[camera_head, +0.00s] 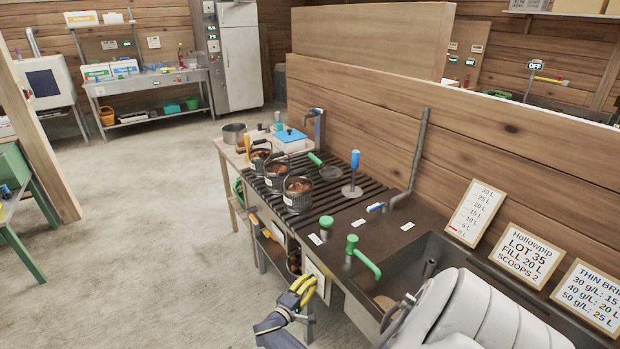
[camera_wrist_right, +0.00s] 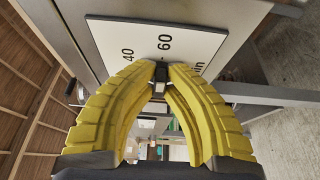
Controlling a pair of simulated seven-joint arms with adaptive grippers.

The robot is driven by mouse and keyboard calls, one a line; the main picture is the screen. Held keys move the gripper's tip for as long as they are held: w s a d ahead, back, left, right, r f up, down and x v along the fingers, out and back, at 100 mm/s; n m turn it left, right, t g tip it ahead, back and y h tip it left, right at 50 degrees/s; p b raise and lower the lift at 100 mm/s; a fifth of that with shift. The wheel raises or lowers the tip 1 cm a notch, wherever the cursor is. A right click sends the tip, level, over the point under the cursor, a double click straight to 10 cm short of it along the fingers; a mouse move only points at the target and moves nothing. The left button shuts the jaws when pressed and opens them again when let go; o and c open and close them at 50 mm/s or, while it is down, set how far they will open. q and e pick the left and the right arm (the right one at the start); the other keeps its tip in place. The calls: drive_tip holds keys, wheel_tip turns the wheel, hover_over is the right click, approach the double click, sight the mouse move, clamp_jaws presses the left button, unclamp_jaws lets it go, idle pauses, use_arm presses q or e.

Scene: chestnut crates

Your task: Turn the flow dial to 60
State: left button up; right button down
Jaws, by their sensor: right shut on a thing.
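The flow dial's white panel (camera_head: 317,281) is on the front of the wash bench, seen at a steep angle in the head view. In the right wrist view the panel (camera_wrist_right: 205,48) shows the marks 40 and 60 and part of a unit label. My right gripper (camera_head: 304,286) has yellow ribbed fingers and is at the panel. In the wrist view its fingertips (camera_wrist_right: 160,78) are shut on the small dark dial knob (camera_wrist_right: 162,72), just below the 60 mark. The fingers hide most of the knob, and its exact pointing is hard to read. My left gripper is not in view.
A green tap (camera_head: 364,258) and a sink stand above the panel. Several wire baskets of chestnuts (camera_head: 297,194) sit on the slatted bench. Signs (camera_head: 527,254) lean on the wooden partition (camera_head: 470,130). The concrete floor (camera_head: 160,240) left of the bench is clear.

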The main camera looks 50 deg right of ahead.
drive_tip(key=shift+w, duration=0.1)
idle(0.4)
drive_tip(key=c, duration=1.5)
unclamp_jaws()
drive_tip(key=shift+o, duration=0.2)
drive_tip(key=shift+a, duration=0.1)
drive_tip(key=s+a, duration=0.1)
drive_tip(key=a, duration=1)
drive_tip(key=shift+s+a, duration=0.15)
drive_tip(key=shift+a, duration=0.2)
